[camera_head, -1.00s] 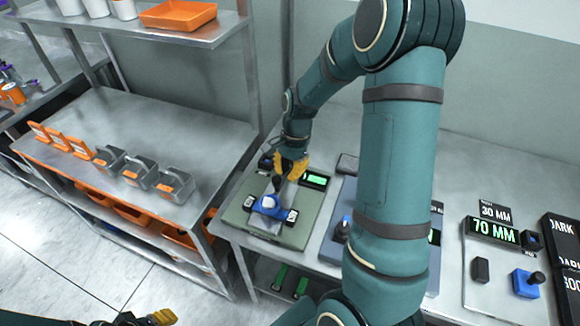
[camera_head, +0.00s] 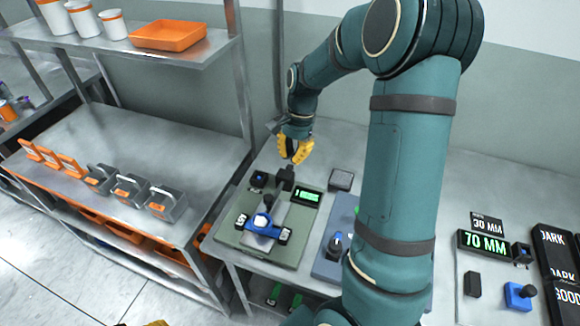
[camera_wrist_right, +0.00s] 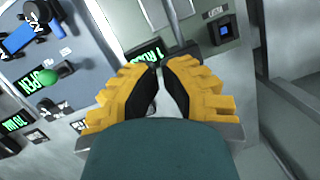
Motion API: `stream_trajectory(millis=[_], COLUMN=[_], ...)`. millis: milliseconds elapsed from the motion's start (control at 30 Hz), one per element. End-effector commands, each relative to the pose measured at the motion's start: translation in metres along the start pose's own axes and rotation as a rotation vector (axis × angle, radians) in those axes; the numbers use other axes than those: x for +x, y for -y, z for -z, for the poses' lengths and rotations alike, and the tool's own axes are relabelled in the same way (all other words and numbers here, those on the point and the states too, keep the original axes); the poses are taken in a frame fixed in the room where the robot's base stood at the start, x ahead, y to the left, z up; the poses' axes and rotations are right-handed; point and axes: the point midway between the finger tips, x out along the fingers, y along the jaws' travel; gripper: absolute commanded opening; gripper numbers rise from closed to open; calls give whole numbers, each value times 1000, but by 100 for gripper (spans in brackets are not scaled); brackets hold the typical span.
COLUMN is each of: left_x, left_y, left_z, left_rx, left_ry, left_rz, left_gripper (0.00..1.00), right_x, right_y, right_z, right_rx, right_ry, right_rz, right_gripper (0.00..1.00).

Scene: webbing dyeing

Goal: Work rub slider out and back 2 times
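The blue rub slider (camera_head: 262,231) with its black knob (camera_head: 268,201) sits on the pale track of the green base unit (camera_head: 231,238), at the unit's near end. My right gripper (camera_head: 297,160) hangs behind and above it, apart from the knob. In the wrist view its yellow fingers with black pads (camera_wrist_right: 160,68) come nearly together at the tips, with no object seen held. The slider is not seen in the wrist view. Of my left gripper, only a yellow bit (camera_head: 157,323) shows at the bottom edge of the head view.
A black block (camera_head: 285,178), a lit display (camera_head: 307,196) and a blue button box (camera_head: 258,180) stand at the unit's back. A blue-grey unit (camera_head: 328,262) is to the right, partly behind my arm. A metal shelf with grey containers (camera_head: 128,188) is left.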

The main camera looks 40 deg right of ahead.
Motion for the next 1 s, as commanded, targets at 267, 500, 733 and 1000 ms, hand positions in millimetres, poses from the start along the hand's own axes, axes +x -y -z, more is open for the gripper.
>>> stream_trajectory(millis=[267, 500, 733, 1000], left_x=[-17, -57, -60, -58], left_y=[-6, -20, -20, -19], left_z=[2, 8, 7, 7], left_rx=[0, 2, 1, 1], left_ry=[0, -1, 1, 1], left_rz=[-3, -12, -13, -12], left_gripper=[47, 47, 47, 47], right_x=[-20, -21, -6, 41], right_y=[0, 0, 1, 1], right_z=[3, 14, 16, 9], right_rx=[4, 4, 1, 0], right_ry=[22, 113, 140, 140], right_rz=[-6, -6, -2, -3], right_gripper=[0, 0, 0, 0])
